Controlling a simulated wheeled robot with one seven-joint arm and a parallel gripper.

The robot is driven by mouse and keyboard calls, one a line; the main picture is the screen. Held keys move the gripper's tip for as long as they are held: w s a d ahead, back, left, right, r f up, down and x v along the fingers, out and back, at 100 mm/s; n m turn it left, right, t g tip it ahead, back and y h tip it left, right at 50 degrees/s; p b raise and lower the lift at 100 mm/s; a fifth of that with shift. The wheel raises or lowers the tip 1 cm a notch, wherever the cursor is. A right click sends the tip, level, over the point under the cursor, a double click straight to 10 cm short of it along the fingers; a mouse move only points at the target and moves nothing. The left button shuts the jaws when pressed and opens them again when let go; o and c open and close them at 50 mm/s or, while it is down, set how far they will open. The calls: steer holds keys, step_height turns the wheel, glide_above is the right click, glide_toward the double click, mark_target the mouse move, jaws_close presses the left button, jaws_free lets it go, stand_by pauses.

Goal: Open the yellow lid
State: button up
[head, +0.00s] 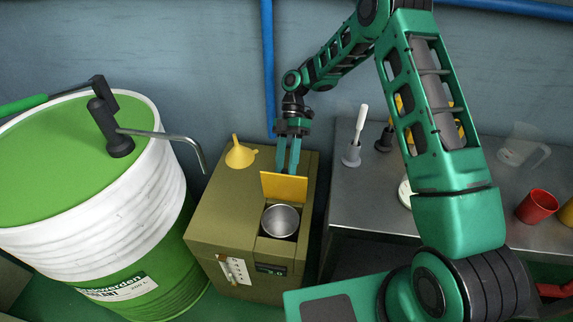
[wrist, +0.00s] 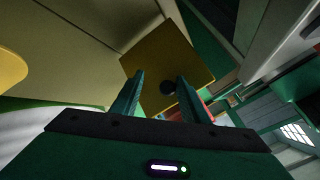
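The yellow lid (head: 284,187) stands raised, close to upright, at the back of a square opening in the olive box (head: 220,210). A round metal bowl (head: 280,220) shows uncovered in that opening. My gripper (head: 288,168) points down just behind the lid's upper edge. I cannot tell whether either finger touches the lid.
A yellow funnel (head: 239,154) sits on the box's top left. A white and green drum (head: 130,205) with a bent spout (head: 180,137) stands left. A metal bench (head: 350,195) on the right holds a red cup (head: 537,206) and a clear jug (head: 521,146).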

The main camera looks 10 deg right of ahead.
mark_target(281, 176)
steer(key=shift+d+r, duration=0.1)
steer(key=r, duration=0.3)
steer(key=a+r, duration=0.1)
steer(key=shift+s+r, duration=0.25)
steer(key=shift+s, duration=0.1)
steer(key=s+a+r, duration=0.6)
steer(key=s+a, duration=0.1)
steer(key=a, duration=0.1)
steer(key=shift+r, duration=0.1)
